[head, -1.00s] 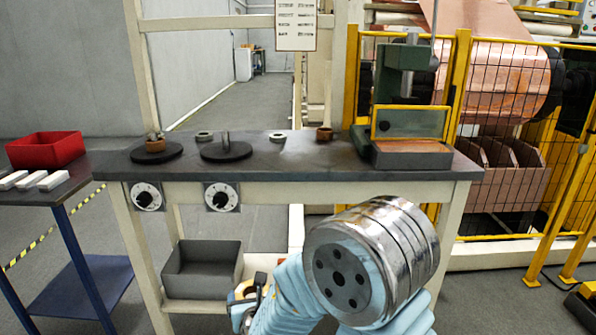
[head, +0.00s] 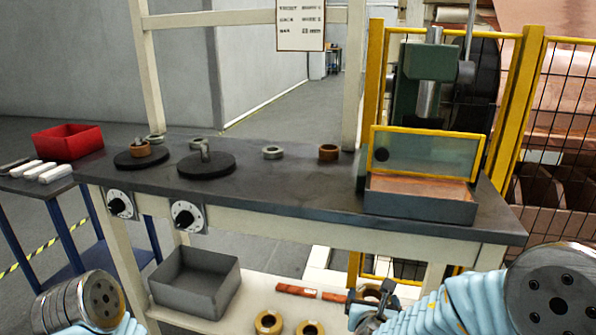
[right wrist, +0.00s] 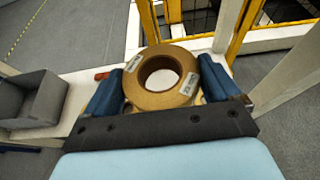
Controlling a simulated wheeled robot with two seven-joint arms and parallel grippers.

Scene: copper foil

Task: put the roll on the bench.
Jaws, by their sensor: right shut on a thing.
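The roll (right wrist: 150,100) is a tan ring with pale labels, seen in the right wrist view between the two blue fingers of my right gripper (right wrist: 168,78). The gripper is shut on it. In the head view my right gripper (head: 372,298) is low, in front of the bench and below its top, near the lower shelf; the roll is hard to make out there. The bench (head: 290,191) has a dark top with bare room in its front middle. My left arm shows at the lower left, but its gripper is out of view.
A press with a yellow-framed guard (head: 424,154) stands on the bench's right end. Round dark plates (head: 206,166) and small rings are at left and back. Below, the shelf holds a grey bin (head: 195,283), a reddish bar (head: 297,290) and two tan rolls (head: 268,322).

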